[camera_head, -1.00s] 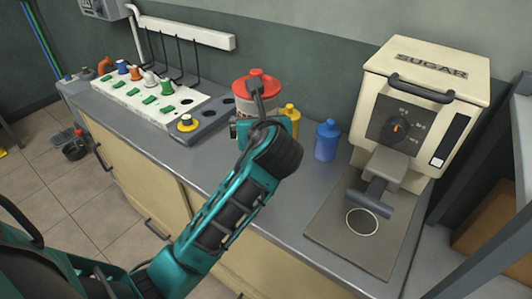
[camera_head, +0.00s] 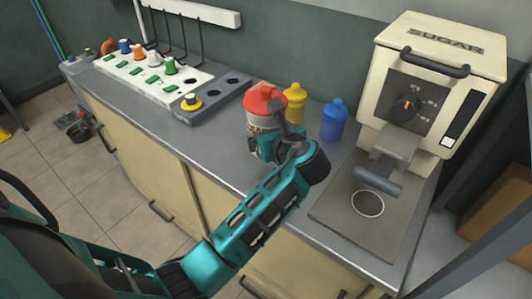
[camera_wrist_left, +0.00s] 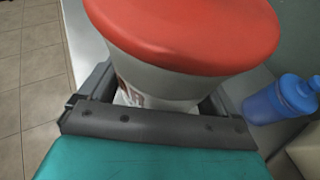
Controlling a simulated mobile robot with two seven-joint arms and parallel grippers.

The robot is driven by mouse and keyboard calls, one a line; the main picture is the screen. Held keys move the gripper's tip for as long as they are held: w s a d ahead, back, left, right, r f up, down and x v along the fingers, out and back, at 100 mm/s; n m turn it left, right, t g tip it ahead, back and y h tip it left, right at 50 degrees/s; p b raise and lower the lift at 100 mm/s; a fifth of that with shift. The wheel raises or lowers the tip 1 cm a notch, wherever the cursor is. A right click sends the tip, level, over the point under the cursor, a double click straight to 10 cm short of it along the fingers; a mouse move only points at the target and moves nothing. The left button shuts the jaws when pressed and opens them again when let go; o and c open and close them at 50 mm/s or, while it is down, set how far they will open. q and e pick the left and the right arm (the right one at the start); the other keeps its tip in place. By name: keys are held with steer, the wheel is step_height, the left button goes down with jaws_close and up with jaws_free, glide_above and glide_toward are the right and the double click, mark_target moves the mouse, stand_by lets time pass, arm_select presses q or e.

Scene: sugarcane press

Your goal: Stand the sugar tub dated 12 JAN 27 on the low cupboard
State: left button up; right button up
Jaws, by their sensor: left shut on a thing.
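The sugar tub (camera_head: 259,122) is a pale tub with a red lid, upright over the grey top of the low cupboard (camera_head: 225,160). My left gripper (camera_head: 266,143) is shut around its body. In the left wrist view the red lid (camera_wrist_left: 185,30) fills the top and the jaws (camera_wrist_left: 155,115) flank the tub below it. Part of a printed label shows, but the date cannot be read. I cannot tell whether the tub's base touches the cupboard top. My right gripper is not in view.
A yellow bottle (camera_head: 294,103) and a blue bottle (camera_head: 334,122) stand close right of the tub. A cream SUGAR machine (camera_head: 425,85) stands further right. A white rack with coloured knobs (camera_head: 150,85) and a grey holed block (camera_head: 215,100) lie left.

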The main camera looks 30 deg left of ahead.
arm_select(q)
step_height(320, 180, down, 5)
steer(key=shift+f+b, duration=0.2)
steer(key=shift+b, duration=0.5)
steer(key=shift+f, duration=0.2)
steer(key=o, duration=1.1)
